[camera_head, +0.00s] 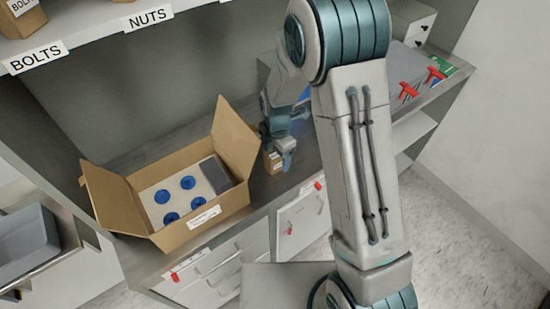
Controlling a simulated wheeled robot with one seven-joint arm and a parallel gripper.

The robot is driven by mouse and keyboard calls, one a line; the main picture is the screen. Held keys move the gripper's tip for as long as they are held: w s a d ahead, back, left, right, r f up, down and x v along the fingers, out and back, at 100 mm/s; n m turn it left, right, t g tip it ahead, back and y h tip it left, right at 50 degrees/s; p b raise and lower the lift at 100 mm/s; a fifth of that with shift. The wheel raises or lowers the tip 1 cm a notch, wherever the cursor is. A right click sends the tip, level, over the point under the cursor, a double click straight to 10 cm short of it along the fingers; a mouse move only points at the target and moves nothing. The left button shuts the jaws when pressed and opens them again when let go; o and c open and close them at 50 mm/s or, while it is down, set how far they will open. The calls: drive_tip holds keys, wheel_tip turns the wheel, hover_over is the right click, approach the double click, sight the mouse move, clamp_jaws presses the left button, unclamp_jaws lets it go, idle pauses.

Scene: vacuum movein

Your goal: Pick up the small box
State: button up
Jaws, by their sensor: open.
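The small box (273,160) is a brown cardboard box on the grey counter, just right of the large open carton. My gripper (284,150) is at the small box, with its fingers pointing down over it. One finger shows at the box's right side. The gripper is open. The fingers and my arm hide part of the box, so I cannot tell whether they touch it.
The large open carton (188,234) holds a light panel with several blue discs and a dark block. A shelf (92,34) labelled BOLTS and NUTS hangs above. Red-handled tools (408,90) lie at the right. A grey bin (27,243) stands at the left.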

drive_tip(key=c, duration=1.2)
drive_tip(key=shift+r, duration=0.15)
